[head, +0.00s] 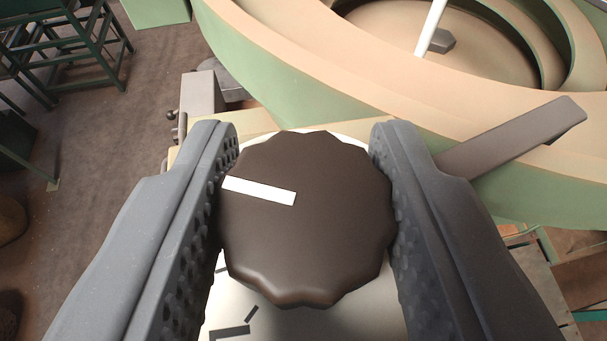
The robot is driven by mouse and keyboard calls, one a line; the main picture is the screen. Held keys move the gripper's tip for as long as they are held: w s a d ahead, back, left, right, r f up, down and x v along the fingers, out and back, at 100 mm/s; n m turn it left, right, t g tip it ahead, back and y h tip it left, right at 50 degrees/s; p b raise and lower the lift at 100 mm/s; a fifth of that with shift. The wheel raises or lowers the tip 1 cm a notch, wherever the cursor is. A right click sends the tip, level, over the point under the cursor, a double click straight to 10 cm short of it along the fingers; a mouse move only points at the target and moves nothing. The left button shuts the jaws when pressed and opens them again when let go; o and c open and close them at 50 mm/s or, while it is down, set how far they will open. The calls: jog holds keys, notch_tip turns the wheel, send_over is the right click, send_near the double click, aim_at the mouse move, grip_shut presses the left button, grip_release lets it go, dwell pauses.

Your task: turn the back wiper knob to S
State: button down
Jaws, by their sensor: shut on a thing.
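The wiper knob (310,235) is a dark brown, scalloped disc in the middle of the head view. A white pointer bar (258,191) on its top points to the left, tilted slightly up. My gripper (303,165) has its two grey, studded fingers on the left and right sides of the knob, shut on it. Below the knob is a pale dial plate (300,325) with a few black marks at its lower left. The S mark cannot be made out, and most of the dial is hidden by the knob and my fingers.
A large green and tan round hopper bowl (330,60) fills the upper right. A brown bar (515,138) sticks out right of my right finger. A grey bracket (201,95) stands behind the left finger. Brown floor and a green stool frame (75,45) lie at left.

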jog(key=c, duration=1.3)
grip_release()
jog(key=o, duration=0.4)
jog(key=shift+s, duration=0.25)
jog(key=shift+c, duration=0.2)
jog(key=shift+w, duration=0.1)
jog(key=a+b+v, duration=0.1)
jog(key=b+v, duration=0.1)
jog(key=v, duration=1.1)
jog(key=shift+s+d, duration=0.4)
jog(key=shift+d, duration=0.1)
jog(key=shift+s, duration=0.1)
